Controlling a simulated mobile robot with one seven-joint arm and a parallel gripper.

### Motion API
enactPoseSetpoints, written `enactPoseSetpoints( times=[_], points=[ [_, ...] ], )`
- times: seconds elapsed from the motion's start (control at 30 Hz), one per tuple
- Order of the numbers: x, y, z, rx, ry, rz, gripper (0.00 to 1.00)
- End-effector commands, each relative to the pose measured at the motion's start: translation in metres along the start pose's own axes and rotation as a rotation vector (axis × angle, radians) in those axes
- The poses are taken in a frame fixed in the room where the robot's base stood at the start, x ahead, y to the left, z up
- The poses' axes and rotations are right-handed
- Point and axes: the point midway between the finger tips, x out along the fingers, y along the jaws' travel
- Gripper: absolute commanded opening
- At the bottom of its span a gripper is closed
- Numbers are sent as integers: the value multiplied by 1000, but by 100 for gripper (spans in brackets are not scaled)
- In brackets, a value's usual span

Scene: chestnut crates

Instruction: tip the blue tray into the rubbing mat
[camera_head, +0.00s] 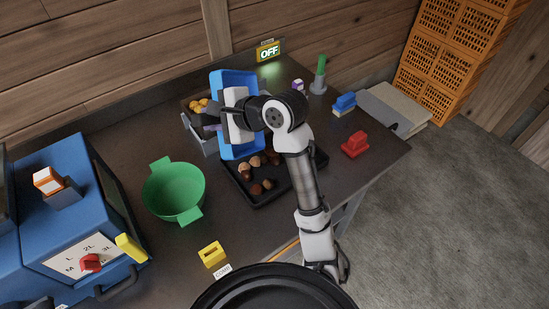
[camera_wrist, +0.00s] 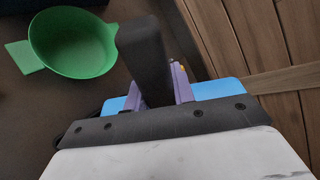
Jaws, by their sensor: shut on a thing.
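The blue tray (camera_head: 238,82) is in my gripper (camera_head: 224,118), raised and tipped steeply on its side. In the wrist view, my gripper (camera_wrist: 160,88) with its purple pads is shut on it, and part of the blue tray (camera_wrist: 218,88) shows behind. The black rubbing mat (camera_head: 279,190), which has a raised rim, lies on the bench below and in front of the tray. Several brown chestnuts (camera_head: 257,188) lie on the mat. My arm hides part of the mat's right side. I cannot see whether anything is left inside the tray.
A green bowl (camera_head: 175,188) with two handles stands left of the mat. A blue machine (camera_head: 70,205) fills the left side. A yellow block (camera_head: 212,254) lies in front, a red one (camera_head: 355,145) at right.

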Motion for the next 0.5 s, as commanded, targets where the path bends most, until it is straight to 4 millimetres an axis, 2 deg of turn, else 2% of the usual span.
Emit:
enactPoseSetpoints(
  times=[0.5],
  points=[
    [-6, 9, -7, 10, -34, -46, 0]
  ],
)
